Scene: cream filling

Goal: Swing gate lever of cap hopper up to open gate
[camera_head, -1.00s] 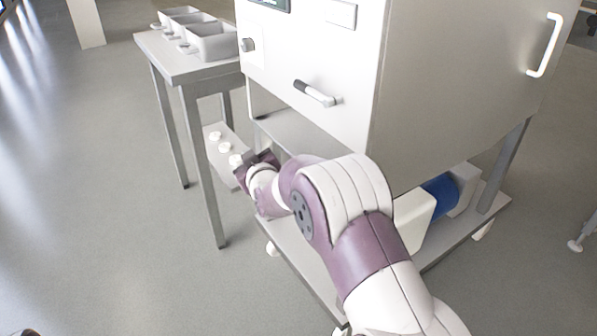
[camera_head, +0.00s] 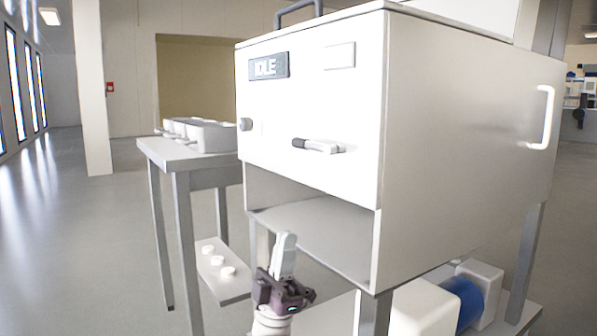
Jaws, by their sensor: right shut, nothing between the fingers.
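The gate lever (camera_head: 318,146) is on the front face of the white cabinet (camera_head: 470,150). It lies nearly level, with its dark grip at the left and its pale pivot end at the right. No label in view names the cap hopper, and I cannot see the gate itself. My right gripper (camera_head: 286,240) is at the bottom centre, below the lever and in front of the open bay under the front face. Its pale fingers point up, shut and empty, and it is apart from the lever. My left gripper is not in view.
A side table (camera_head: 185,155) at the left carries several grey bins (camera_head: 205,136). A low shelf (camera_head: 235,290) with white round knobs juts out left of my gripper. A white handle (camera_head: 546,117) is on the cabinet's side.

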